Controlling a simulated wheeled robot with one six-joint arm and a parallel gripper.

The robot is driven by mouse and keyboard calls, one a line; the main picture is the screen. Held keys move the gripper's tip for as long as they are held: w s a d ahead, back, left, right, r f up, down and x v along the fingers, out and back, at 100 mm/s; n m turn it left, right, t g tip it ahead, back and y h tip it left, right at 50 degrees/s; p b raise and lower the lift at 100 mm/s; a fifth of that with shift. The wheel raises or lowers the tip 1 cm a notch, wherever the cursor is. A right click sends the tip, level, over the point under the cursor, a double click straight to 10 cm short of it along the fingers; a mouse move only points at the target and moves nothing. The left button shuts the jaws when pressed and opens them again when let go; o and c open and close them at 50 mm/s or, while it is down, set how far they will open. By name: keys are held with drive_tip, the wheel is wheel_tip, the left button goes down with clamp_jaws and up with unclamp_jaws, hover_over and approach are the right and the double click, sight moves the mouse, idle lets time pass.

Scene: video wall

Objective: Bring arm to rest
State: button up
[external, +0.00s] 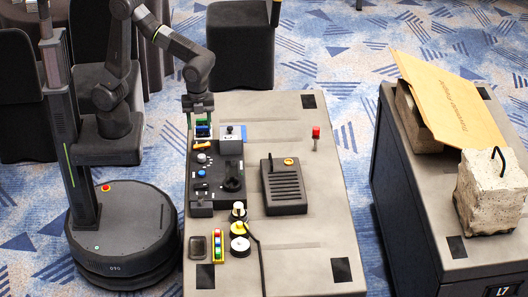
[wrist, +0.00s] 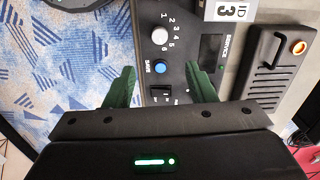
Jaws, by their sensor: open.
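My arm reaches from my round base at the left over the far left end of the grey table (external: 290,122). My gripper (external: 200,123) points down above the far end of a black control panel (external: 207,189). In the wrist view my gripper's (wrist: 158,70) two green fingers stand wide apart with nothing held between them. The panel (wrist: 178,60) shows between and beyond them, with a white knob (wrist: 160,35) and a blue SAVE button (wrist: 160,65). Whether the fingertips touch the panel is unclear.
A second table at right holds a stone block (external: 490,192) and an envelope (external: 445,100).

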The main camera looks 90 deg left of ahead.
sight(202, 156)
wheel_tip(202, 156, down, 14)
drive_tip(key=shift+r+b, duration=0.1)
drive_tip(key=shift+b, duration=0.45)
drive_tip(key=shift+n, duration=0.4)
drive_tip(key=n, duration=0.3)
drive_tip(key=shift+n, duration=0.4)
drive_tip(key=n, duration=0.5)
drive_tip(key=shift+n, duration=0.3)
drive_tip(key=n, duration=0.5)
drive_tip(key=shift+n, duration=0.3)
drive_tip(key=n, duration=0.4)
drive_tip(key=shift+n+b, duration=0.3)
drive_tip(key=shift+n, duration=0.1)
idle(0.6)
idle(2.7)
